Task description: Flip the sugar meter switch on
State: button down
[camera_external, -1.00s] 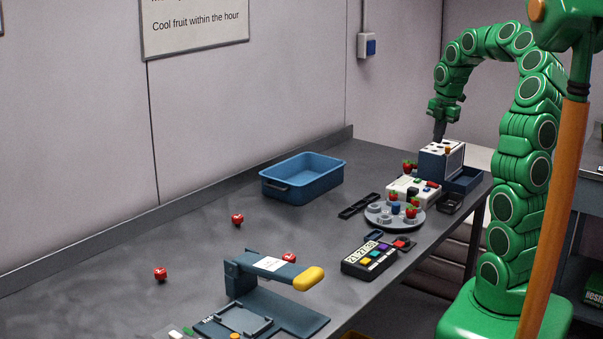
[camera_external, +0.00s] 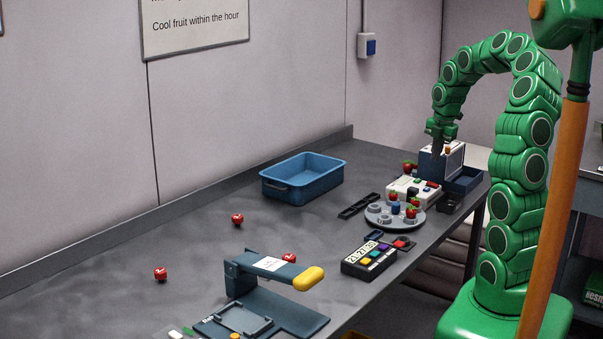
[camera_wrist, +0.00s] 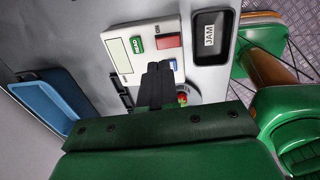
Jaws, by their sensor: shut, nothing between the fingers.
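The sugar meter appears to be the white box (camera_wrist: 121,62) in the wrist view, with a pale display, a green button (camera_wrist: 136,44) and a red switch (camera_wrist: 168,41) beside the letters ON. The switch's position is too small to tell. The same white box (camera_external: 404,188) lies on the counter in the external view. My gripper (camera_wrist: 159,66) is shut and empty, its dark fingertips showing just below the switch in the wrist picture. In the external view my gripper (camera_external: 436,157) points down behind the white box, in front of a blue-and-white box; contact cannot be told.
The blue-and-white box (camera_external: 453,162) stands close to my gripper. A round grey tray (camera_external: 379,222) with strawberries sits in front of the meter. A JAM-labelled dark dish (camera_wrist: 210,38) is beside it.

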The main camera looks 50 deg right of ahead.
aim_at(411, 181)
jog(key=f, duration=0.5)
jog(key=w+f, duration=0.1)
jog(key=f, duration=0.1)
jog(key=shift+f, duration=0.3)
jog(key=shift+w+f, duration=0.1)
jog(key=shift+f, duration=0.1)
dwell(0.4)
jog(key=shift+s+r, duration=0.15)
jog(key=shift+s, duration=0.65)
